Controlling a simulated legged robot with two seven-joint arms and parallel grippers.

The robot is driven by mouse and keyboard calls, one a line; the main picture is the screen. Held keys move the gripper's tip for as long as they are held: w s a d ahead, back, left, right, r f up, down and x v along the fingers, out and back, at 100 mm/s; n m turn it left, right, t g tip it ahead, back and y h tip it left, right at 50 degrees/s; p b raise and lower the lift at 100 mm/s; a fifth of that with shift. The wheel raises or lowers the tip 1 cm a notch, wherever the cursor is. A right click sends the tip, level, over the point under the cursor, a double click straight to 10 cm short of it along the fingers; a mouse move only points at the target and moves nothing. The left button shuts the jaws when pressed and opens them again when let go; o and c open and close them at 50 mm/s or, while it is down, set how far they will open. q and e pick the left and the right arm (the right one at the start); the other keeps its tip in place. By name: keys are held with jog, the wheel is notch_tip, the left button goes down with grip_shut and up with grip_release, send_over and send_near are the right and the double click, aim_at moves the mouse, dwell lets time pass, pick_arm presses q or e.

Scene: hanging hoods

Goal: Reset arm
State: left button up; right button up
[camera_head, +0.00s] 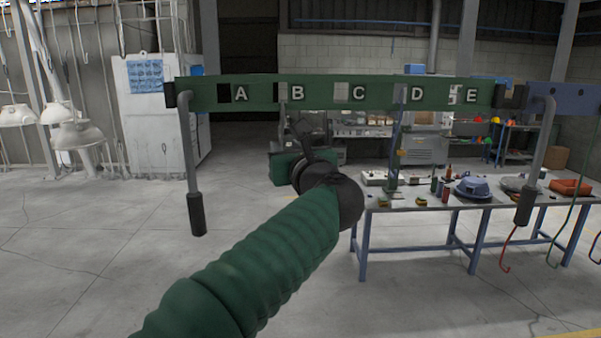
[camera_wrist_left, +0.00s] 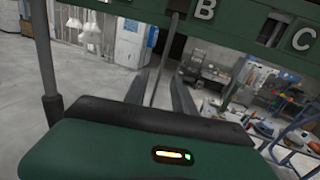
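My left arm (camera_head: 262,250) in a green ribbed sleeve reaches up from the bottom of the head view. Its dark left gripper (camera_head: 313,140) is below the green lettered rail (camera_head: 320,93), near letters B and C. In the left wrist view the two fingers (camera_wrist_left: 163,90) stand apart, so the gripper is open. A thin grey rod (camera_wrist_left: 162,65) hangs from the rail near B and appears in the gap between the fingers. I cannot tell whether they touch it. My right gripper is not in view.
The rail has downturned grey handles (camera_head: 196,213) at its ends. A workbench (camera_head: 400,204) with parts and a blue hood (camera_head: 473,187) stands right. White lamp hoods (camera_head: 77,136) hang far left by a white cabinet (camera_head: 160,115). The floor at left is clear.

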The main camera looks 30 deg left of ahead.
pick_arm(q)
jog(key=b+v, duration=0.4)
jog(key=v, duration=0.9)
jog(key=w+d+f+m+t+h+b, duration=0.1)
jog(key=w+d+f+m+t+h, duration=0.3)
jog(key=f+m, duration=0.45)
jog(key=w+d+f+m+t+h+b, duration=0.25)
jog(key=w+f+m, duration=0.35)
jog(key=m, duration=0.6)
jog(key=s+d+f+m+g+h, duration=0.1)
jog(key=d+f+m+g+h, duration=0.15)
jog(key=f+m, duration=0.6)
jog(key=d+f+m+g+h, duration=0.1)
jog(key=f+m+g+h, duration=0.25)
jog(key=f, duration=1.05)
jog(key=s+a+f+m+g+b, duration=0.1)
jog(key=s+f+m+g, duration=0.4)
jog(key=s+f, duration=0.7)
jog(key=s+a+f+m+g+b, duration=0.1)
jog(key=s+f+m+g, duration=0.4)
jog(key=s+f, duration=0.8)
notch_tip(320, 180, down, 2)
jog(key=a+m+h, duration=0.1)
jog(key=m, duration=0.2)
jog(key=shift+s+a+f, duration=0.15)
jog(key=shift+s+a, duration=0.05)
jog(key=shift+a, duration=0.2)
